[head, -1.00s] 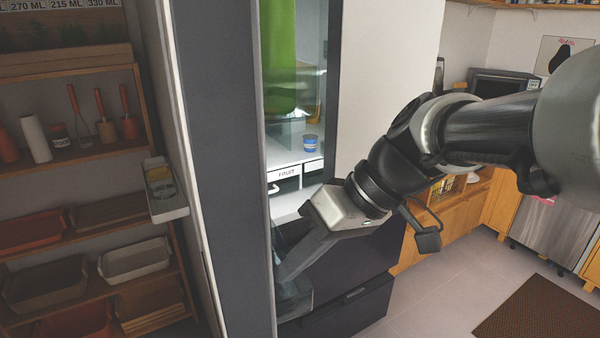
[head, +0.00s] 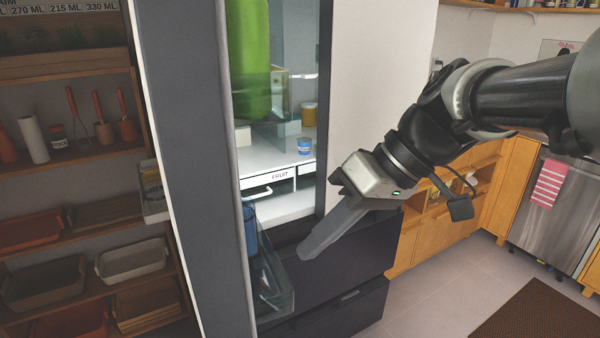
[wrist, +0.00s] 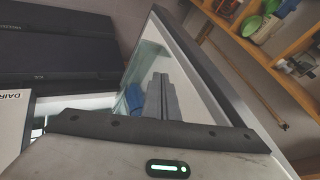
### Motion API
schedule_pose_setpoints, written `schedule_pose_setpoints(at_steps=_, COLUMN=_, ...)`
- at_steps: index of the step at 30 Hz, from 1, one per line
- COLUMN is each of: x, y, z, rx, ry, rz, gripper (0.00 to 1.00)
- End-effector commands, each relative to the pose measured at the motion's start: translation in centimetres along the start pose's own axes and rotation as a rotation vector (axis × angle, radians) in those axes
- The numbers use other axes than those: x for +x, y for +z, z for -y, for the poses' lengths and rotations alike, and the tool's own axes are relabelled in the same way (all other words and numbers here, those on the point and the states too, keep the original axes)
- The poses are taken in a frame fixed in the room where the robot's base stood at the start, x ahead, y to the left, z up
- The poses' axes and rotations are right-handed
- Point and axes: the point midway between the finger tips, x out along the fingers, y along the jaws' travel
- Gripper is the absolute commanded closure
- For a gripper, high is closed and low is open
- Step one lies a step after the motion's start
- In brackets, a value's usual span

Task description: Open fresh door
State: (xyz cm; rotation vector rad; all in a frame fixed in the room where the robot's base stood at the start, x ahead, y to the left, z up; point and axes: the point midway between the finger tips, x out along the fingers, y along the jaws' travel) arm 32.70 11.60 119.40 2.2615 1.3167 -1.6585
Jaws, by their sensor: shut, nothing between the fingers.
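The fresh door (head: 185,150) is the tall dark grey fridge door at left centre in the head view. It stands open, swung out towards me, with clear bins on its inner side. It also shows in the wrist view as a grey-edged panel (wrist: 205,65). My gripper (head: 305,255) is shut and empty, in front of the opening and to the right of the door's inner bin. In the wrist view its fingers (wrist: 162,95) lie together, pointing towards the door's inner side. I cannot tell if they touch it.
Inside the fridge are a drawer marked FRUIT (head: 275,181), a small blue can (head: 304,146) and a green item (head: 249,60). Dark drawers (head: 345,270) sit below. Wooden shelves (head: 75,160) stand left, behind the door. Floor (head: 440,290) at right is clear up to a brown mat (head: 545,312).

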Motion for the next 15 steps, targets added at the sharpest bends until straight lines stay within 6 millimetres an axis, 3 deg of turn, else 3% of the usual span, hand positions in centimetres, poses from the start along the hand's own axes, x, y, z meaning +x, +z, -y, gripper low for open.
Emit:
schedule_pose_setpoints(at_steps=1, x=-1.2, y=-0.1, z=0.1, rx=0.001, ry=0.002, rz=-0.002, gripper=1.0)
schedule_pose_setpoints(at_steps=6, x=-3.8, y=0.2, z=0.2, rx=0.001, ry=0.002, rz=-0.002, gripper=1.0)
schedule_pose_setpoints(at_steps=15, x=-5.0, y=0.4, z=0.3, rx=0.002, ry=0.0, rz=0.0, gripper=1.0)
